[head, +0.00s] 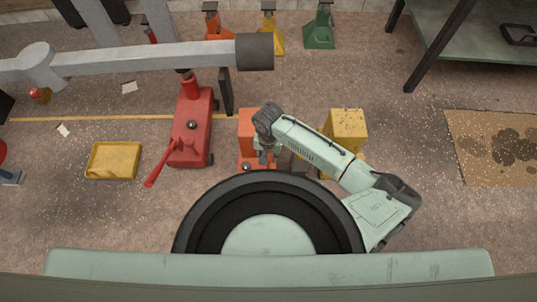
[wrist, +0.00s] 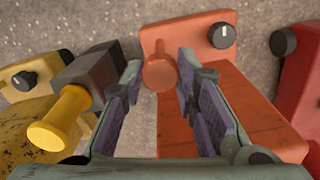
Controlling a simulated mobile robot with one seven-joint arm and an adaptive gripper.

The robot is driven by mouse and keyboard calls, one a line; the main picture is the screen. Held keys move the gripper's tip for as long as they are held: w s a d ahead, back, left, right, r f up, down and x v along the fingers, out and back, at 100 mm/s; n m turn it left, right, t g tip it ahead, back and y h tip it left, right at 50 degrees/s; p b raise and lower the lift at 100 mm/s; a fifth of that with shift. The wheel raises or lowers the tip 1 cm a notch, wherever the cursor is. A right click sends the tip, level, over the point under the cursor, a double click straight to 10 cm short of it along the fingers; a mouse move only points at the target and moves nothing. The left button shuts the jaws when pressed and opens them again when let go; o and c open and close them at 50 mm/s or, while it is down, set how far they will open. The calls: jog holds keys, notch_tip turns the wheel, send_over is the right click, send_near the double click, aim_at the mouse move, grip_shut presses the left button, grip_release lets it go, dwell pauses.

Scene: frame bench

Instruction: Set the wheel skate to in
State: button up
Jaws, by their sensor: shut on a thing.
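An orange block-shaped unit (head: 249,121) stands on the floor in the middle of the head view. In the wrist view its orange body (wrist: 240,105) has a plate with a black round knob (wrist: 221,35). A round-ended orange handle (wrist: 160,73) stands out by that plate. My gripper (head: 265,158) is over the near end of the orange unit. In the wrist view my gripper (wrist: 160,68) has its fingertips on either side of the orange handle, shut on it. No label shows, so I cannot tell by name which unit is the wheel skate.
A yellow unit (head: 346,124) stands to the right, with a yellow handle (wrist: 60,118) on a dark block (wrist: 92,75) in the wrist view. A red jack (head: 192,125) stands close to the left. A yellow tray (head: 114,160) lies further left.

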grip_shut()
jog(key=shift+w, duration=0.1)
